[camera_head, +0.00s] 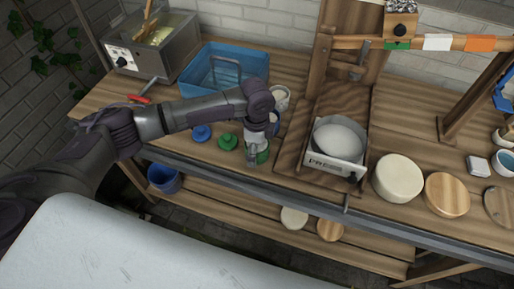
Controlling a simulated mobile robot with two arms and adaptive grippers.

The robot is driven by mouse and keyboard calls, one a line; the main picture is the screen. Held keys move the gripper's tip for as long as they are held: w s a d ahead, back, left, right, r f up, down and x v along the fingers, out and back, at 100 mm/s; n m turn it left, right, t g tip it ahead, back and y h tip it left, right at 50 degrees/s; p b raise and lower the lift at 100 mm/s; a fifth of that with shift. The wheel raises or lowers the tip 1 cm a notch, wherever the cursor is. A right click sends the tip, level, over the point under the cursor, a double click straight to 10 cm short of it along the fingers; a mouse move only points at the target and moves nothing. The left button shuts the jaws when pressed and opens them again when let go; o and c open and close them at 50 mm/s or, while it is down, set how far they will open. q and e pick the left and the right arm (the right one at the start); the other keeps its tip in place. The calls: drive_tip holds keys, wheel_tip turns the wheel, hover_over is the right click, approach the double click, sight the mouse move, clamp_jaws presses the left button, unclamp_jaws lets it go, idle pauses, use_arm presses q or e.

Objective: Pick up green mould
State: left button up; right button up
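The green mould (262,156) stands near the front edge of the wooden bench, left of the cheese press. My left arm reaches in from the left, and its gripper (256,152) points down at the green mould and covers part of it. The fingers are small here and overlap the mould, so I cannot tell whether they are shut on it or only around it. A flat green piece with a knob (227,142), like a lid, lies just left of the mould. My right gripper is not in view.
A similar blue piece (201,133) lies further left. A white pot (280,96) stands behind my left gripper. The press tray (336,163) is close on the right, with a cheese wheel (397,178) beyond it. A blue basin (205,68) stands behind my arm.

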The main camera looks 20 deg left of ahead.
use_arm(q)
drive_tip(key=c, duration=1.2)
drive_tip(key=shift+o, duration=0.2)
drive_tip(key=shift+d+r+b, duration=0.1)
drive_tip(key=shift+r+b, duration=0.45)
drive_tip(key=shift+r, duration=1.5)
drive_tip(key=w+d+r+b, duration=0.3)
drive_tip(key=d+r, duration=0.4)
drive_tip(key=d, duration=0.3)
drive_tip(key=shift+w+d, duration=0.4)
drive_tip(key=shift+w, duration=0.25)
